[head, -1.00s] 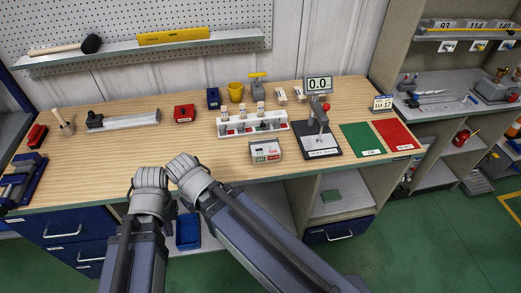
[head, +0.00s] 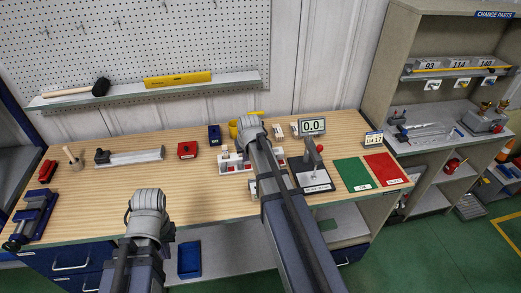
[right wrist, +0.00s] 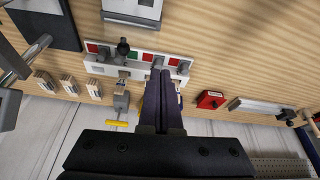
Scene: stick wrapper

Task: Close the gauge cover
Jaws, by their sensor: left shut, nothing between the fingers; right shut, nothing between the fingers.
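The gauge (head: 315,172) stands at the right part of the bench, with a dark base, a red knob and a display reading 0.0 (head: 312,127). I cannot tell which part is its cover or how it stands. Part of the gauge also shows at the upper left of the right wrist view (right wrist: 40,25). My right gripper (head: 250,123) is shut and empty, over the white rack (head: 230,164) and left of the gauge. Its shut fingers show in the right wrist view (right wrist: 162,82). My left gripper (head: 147,197) is shut and empty, near the bench's front edge.
My right arm hides much of the rack and the white box, whose edge shows in the right wrist view (right wrist: 132,12). Green (head: 354,172) and red (head: 386,167) mats lie right of the gauge. A red box (head: 187,150) and a blue vise (head: 35,213) stand left. The bench's left middle is clear.

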